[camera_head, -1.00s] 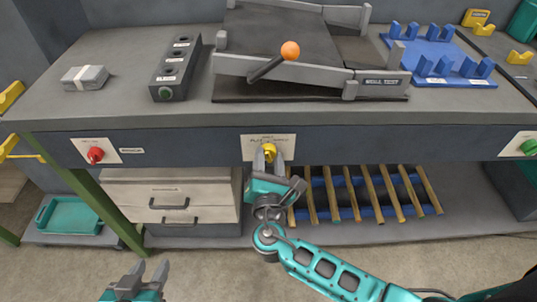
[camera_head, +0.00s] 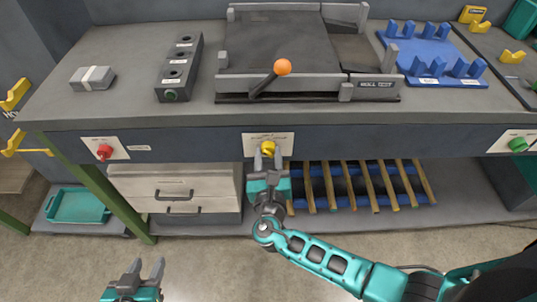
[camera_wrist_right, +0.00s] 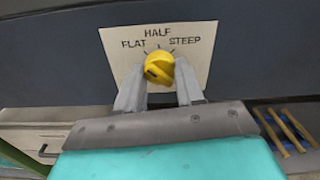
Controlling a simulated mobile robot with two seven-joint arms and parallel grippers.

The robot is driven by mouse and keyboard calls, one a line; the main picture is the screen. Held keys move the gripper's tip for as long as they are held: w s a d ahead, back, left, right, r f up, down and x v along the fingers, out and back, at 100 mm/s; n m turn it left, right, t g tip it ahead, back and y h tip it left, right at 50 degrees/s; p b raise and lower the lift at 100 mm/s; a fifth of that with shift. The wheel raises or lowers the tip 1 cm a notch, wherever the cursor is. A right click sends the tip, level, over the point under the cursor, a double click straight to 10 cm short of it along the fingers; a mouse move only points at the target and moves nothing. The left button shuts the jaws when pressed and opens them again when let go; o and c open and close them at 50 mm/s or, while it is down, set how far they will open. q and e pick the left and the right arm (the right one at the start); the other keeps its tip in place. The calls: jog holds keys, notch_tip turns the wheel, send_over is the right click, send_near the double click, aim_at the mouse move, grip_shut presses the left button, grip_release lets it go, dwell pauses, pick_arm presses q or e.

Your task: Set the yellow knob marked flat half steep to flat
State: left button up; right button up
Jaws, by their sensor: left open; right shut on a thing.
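The yellow knob (camera_head: 268,149) sits on a pale label plate on the front panel of the bench. In the right wrist view the knob (camera_wrist_right: 158,68) has FLAT at upper left, HALF above and STEEP at upper right. Its dark-marked end faces lower left, on the FLAT side; I cannot tell exactly which tick it meets. My right gripper (camera_head: 267,155) is shut on the knob, one finger on each side, also in the wrist view (camera_wrist_right: 159,88). My left gripper (camera_head: 139,270) is open and empty, low at the left, away from the bench.
A dark board (camera_head: 275,45) in a grey frame, with an orange-balled lever (camera_head: 283,67), lies on the bench above the knob. A red knob (camera_head: 104,152) and a green knob (camera_head: 518,144) are far to either side. Drawers (camera_head: 160,180) and wooden slats (camera_head: 327,185) are below.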

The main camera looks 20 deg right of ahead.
jog(key=shift+w+r, duration=0.1)
jog(key=o, duration=1)
jog(key=shift+o, duration=0.2)
